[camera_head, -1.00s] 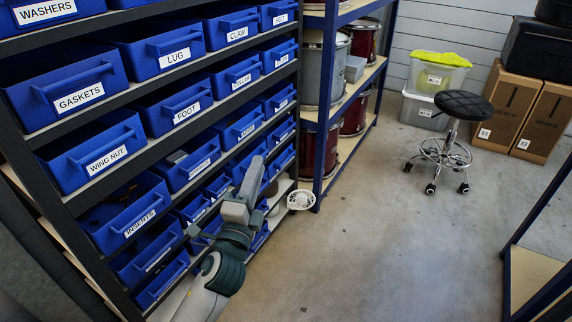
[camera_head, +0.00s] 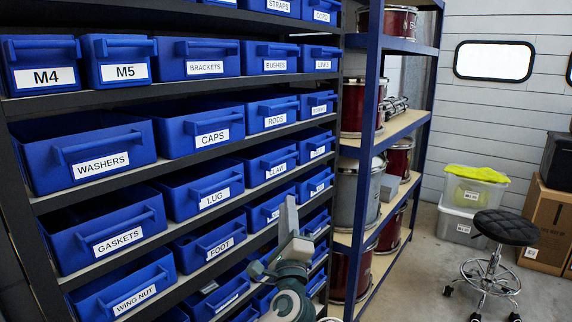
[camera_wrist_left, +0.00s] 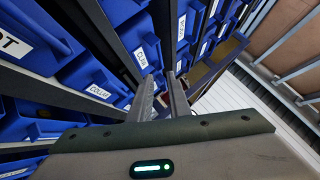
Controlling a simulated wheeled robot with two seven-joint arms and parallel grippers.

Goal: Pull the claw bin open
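The claw bin (camera_head: 272,160) is a blue bin with a white CLAW label, in the shelf rack between the lug bin (camera_head: 203,190) and another blue bin to its right. Its front looks in line with its neighbours. It also shows in the left wrist view (camera_wrist_left: 147,44), ahead of the fingers. My left gripper (camera_head: 291,206) is upright in front of the rack, below and right of the claw label. In the left wrist view its two fingers (camera_wrist_left: 161,78) stand apart with nothing between them. Contact with the bin cannot be told. My right gripper is not in view.
Close around are the collar bin (camera_wrist_left: 97,91), the foot bin (camera_head: 208,240) and the rods bin (camera_head: 271,112). A blue-framed rack (camera_head: 370,120) with drums stands to the right. A black stool (camera_head: 505,227) stands on open floor farther right.

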